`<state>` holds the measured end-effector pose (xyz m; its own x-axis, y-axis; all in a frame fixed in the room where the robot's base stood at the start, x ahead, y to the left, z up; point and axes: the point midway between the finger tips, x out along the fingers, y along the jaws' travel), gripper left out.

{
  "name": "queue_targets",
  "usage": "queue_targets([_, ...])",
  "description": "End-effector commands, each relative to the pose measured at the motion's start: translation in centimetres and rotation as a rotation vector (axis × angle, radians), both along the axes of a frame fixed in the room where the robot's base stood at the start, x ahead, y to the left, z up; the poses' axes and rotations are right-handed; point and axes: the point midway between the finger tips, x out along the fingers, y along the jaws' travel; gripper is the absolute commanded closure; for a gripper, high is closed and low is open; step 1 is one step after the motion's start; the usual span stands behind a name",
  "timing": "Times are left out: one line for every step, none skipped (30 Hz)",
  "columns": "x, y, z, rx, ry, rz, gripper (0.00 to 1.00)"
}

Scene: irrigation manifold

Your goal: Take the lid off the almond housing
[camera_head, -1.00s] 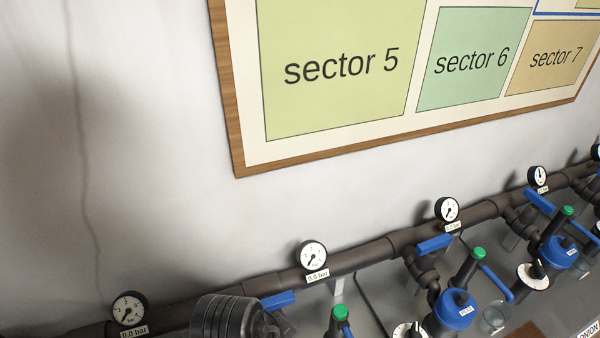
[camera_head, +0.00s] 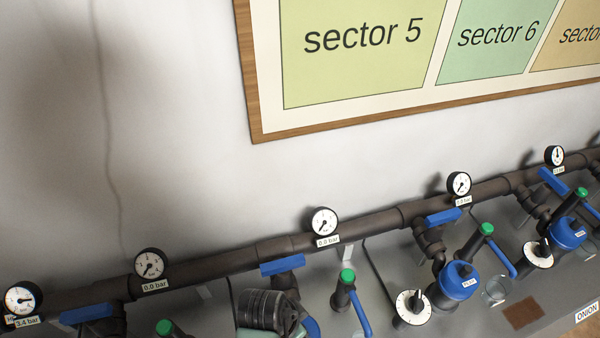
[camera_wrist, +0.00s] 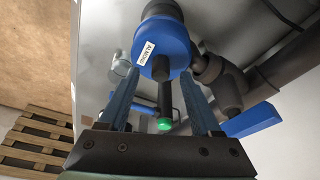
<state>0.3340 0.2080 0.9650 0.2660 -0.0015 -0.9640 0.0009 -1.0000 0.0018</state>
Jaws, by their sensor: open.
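The almond housing's blue lid (camera_wrist: 172,40), with a white label reading ALMOND, is at the top middle of the wrist view. A dark grey round part shows above it. My gripper (camera_wrist: 157,80) is open, with its two blue fingers pointing up towards the lid. The fingertips appear near the lid's lower edge, one towards each side; I cannot tell whether they touch it. Nothing is seen held between them. In the head view, a dark ribbed part of my arm is at bottom centre, and I cannot make out the almond housing there.
A green-capped dark post (camera_wrist: 164,122) shows between my fingers. A dark pipe with a blue handle (camera_wrist: 252,120) is to the right. In the head view, another blue-lidded housing (camera_head: 461,281), a white dial (camera_head: 410,307) and a glass (camera_head: 495,289) stand right of my arm. A pallet (camera_wrist: 38,140) lies lower left.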

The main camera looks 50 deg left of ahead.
Motion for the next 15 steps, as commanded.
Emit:
queue_targets([0.19, 0.03, -0.48, 0.000, 0.000, 0.000, 0.35])
queue_targets([0.26, 0.03, -0.69, 0.000, 0.000, -0.001, 0.35])
queue_targets([0.35, 0.03, -0.93, 0.001, -0.001, -0.001, 0.35])
queue_targets([0.39, 0.03, -1.07, 0.001, -0.001, -0.001, 0.35])
queue_targets([0.42, 0.03, -1.14, 0.002, -0.002, 0.000, 0.35])
queue_targets([0.44, 0.03, -1.20, 0.002, -0.002, -0.001, 0.35])
queue_targets([0.45, 0.04, -1.20, 0.002, -0.002, -0.001, 0.35])
queue_targets([0.44, 0.04, -1.20, 0.002, -0.002, -0.001, 0.35])
queue_targets([0.44, 0.04, -1.20, 0.002, -0.002, -0.001, 0.35])
queue_targets([0.44, 0.04, -1.19, 0.002, -0.002, -0.001, 0.35])
queue_targets([0.44, 0.04, -1.19, 0.002, -0.002, -0.001, 0.35])
queue_targets([0.44, 0.04, -1.18, 0.002, -0.002, -0.001, 0.40])
queue_targets([0.44, 0.04, -1.18, 0.002, -0.002, -0.001, 0.46])
queue_targets([0.44, 0.04, -1.18, 0.002, -0.002, 0.000, 0.51])
queue_targets([0.44, 0.04, -1.17, 0.002, -0.002, 0.000, 0.58])
